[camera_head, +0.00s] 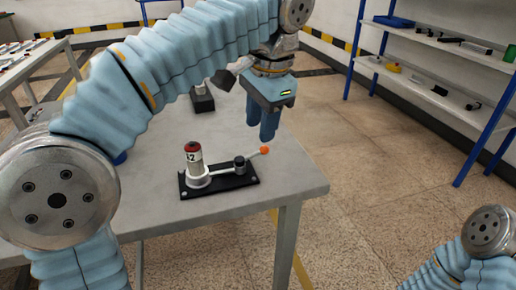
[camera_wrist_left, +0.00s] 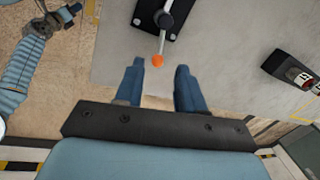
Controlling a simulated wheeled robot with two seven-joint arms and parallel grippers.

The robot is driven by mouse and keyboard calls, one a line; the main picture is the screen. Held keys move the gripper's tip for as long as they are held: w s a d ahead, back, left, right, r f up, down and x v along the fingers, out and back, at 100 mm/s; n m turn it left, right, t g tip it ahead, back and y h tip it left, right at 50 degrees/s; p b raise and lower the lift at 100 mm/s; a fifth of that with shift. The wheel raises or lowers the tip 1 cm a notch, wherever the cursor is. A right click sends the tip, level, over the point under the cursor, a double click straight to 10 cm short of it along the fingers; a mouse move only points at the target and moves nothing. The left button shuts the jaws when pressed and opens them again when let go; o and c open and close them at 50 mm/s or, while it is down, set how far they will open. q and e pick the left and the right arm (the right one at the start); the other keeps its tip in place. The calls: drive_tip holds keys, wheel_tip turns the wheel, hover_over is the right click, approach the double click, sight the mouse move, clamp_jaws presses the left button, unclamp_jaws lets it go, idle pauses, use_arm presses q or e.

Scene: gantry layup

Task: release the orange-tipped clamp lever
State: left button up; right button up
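The clamp fixture has a black base plate (camera_head: 219,183) on the grey table, near its right front corner. The lever (camera_head: 255,154) reaches right from a dark pivot and ends in an orange ball tip (camera_head: 265,150). My left gripper (camera_head: 264,131) points down just behind and above the tip. In the left wrist view its two blue fingers (camera_wrist_left: 162,88) are spread, with the orange tip (camera_wrist_left: 157,61) just beyond them, between their lines. Nothing is between the fingers.
The grey table (camera_head: 300,176) has free room around the fixture. Another dark fixture (camera_head: 203,100) stands farther back on it, partly behind my left arm. A blue-framed shelf (camera_head: 430,95) with small items stands at the right.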

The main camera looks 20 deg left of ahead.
sight(256, 153)
use_arm(q)
drive_tip(key=f, duration=0.4)
drive_tip(key=a+f+b, duration=0.1)
drive_tip(key=f, duration=0.1)
drive_tip(key=shift+w, duration=0.35)
clamp_jaws()
